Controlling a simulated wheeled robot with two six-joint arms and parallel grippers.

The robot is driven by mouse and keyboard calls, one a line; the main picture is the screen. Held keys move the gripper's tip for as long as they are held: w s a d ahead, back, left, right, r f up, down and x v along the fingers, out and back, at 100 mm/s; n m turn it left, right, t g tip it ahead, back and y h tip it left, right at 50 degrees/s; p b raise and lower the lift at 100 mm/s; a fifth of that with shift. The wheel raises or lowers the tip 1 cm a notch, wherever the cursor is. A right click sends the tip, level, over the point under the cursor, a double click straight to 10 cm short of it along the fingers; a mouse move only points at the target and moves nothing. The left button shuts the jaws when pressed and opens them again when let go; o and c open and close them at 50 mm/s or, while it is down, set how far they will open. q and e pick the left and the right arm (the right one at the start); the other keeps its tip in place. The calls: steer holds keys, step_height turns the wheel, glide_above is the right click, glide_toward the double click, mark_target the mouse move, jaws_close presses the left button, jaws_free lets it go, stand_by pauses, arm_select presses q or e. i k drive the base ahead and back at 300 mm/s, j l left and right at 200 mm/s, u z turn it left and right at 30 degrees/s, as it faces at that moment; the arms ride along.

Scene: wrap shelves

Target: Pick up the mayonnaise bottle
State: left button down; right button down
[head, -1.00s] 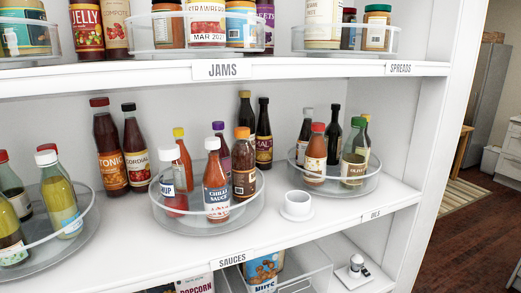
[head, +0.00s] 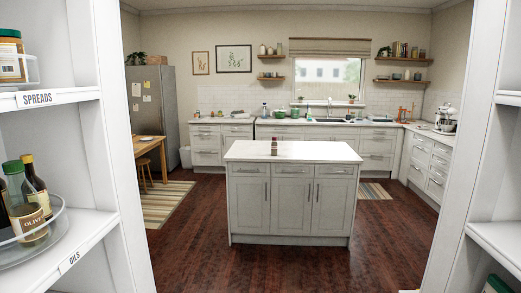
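I make out no bottle that is clearly mayonnaise. A small dark bottle (head: 274,146) stands upright on the white top of the kitchen island (head: 310,152); it is too small to read. On the shelf at the left, a bottle labelled olive (head: 29,220) and a dark bottle (head: 37,182) stand in a clear round turntable (head: 62,226). Neither of my grippers is in view.
White pantry shelving frames the view at left (head: 93,120) and right (head: 452,150). Dark wooden floor (head: 185,240) lies open between me and the island. A fridge (head: 152,105) and wooden table (head: 146,146) stand at the back left, counters (head: 372,148) behind.

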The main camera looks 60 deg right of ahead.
mark_target(275, 144)
steer(key=z, duration=2.15)
steer(key=i+j, duration=0.1)
steer(key=i, duration=1.45)
steer(key=i+j+z, duration=0.1)
steer(key=i+z, duration=0.2)
steer(key=i, duration=1.4)
steer(key=i+z, duration=0.2)
steer(key=i, duration=0.65)
steer(key=i+z, duration=0.25)
steer(key=i, duration=0.6)
